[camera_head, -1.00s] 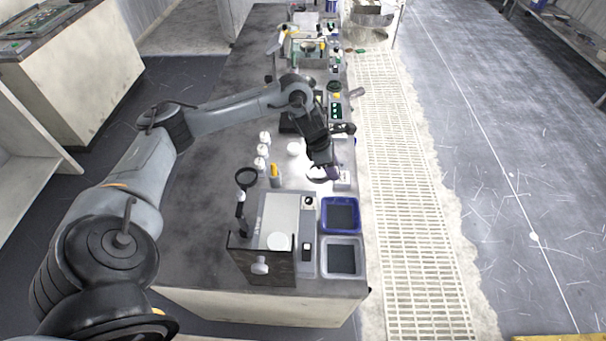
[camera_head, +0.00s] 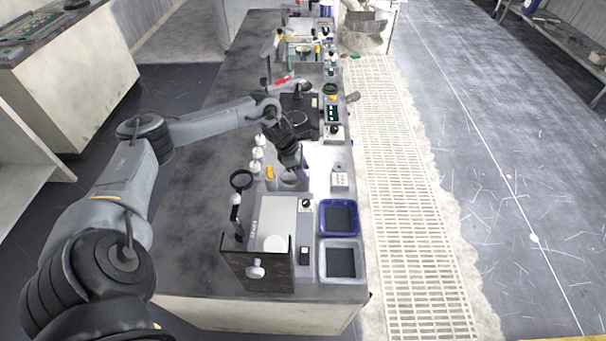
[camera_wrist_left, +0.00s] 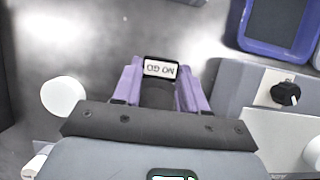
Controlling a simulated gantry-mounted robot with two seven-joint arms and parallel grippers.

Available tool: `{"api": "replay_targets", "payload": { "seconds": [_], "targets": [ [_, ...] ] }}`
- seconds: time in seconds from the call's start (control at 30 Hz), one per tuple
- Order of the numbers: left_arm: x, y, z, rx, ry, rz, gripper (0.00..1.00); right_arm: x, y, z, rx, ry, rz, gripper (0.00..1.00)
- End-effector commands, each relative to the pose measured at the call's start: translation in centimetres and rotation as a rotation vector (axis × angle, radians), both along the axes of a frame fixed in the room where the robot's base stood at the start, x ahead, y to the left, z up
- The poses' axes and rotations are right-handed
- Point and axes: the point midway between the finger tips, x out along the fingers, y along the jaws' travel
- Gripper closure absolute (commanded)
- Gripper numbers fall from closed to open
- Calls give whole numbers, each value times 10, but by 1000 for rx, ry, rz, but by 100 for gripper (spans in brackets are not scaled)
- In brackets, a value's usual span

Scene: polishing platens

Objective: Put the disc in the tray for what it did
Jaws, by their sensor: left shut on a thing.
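A pale round disc (camera_head: 275,243) lies on the light plate of the bench instrument; it is partly in view at the right edge of the wrist view (camera_wrist_left: 313,153). A blue-rimmed tray (camera_head: 322,219) and a grey-rimmed tray (camera_head: 323,260) stand right of the instrument, both with dark bare floors. The blue tray also shows in the wrist view (camera_wrist_left: 248,40). My left gripper (camera_head: 292,176) is beyond the instrument, above the bench. Its lilac fingers (camera_wrist_left: 157,88) are shut on a dark piece with a white "NO GO" label (camera_wrist_left: 160,68), upside down in the wrist view.
White-capped bottles (camera_head: 257,154) and an orange-topped bottle (camera_head: 270,173) stand left of my gripper. A small pale box (camera_head: 340,180) stands to the right. Bench left of the bottles is clear.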

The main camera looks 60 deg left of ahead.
Motion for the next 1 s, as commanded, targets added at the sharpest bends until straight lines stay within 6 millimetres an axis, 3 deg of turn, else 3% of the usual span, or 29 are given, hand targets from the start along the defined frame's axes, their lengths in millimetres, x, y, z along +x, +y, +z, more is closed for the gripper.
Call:
{"api": "replay_targets", "payload": {
  "seconds": [0.1,0.53,0.57,0.7,1.0],
  "targets": [
    [0,0,-15,0,1,0,95,0,0,-4,0,0,0,57],
    [0,0,-21,0,0,0,95,0,2,-8,9,0,-6,57],
    [0,0,-21,0,0,0,56,0,2,-8,10,0,-7,57],
    [0,0,-20,-1,0,0,35,0,3,-7,11,1,-8,57],
    [0,0,-19,-1,0,0,32,0,2,-6,11,1,-7,57]
  ]
}}
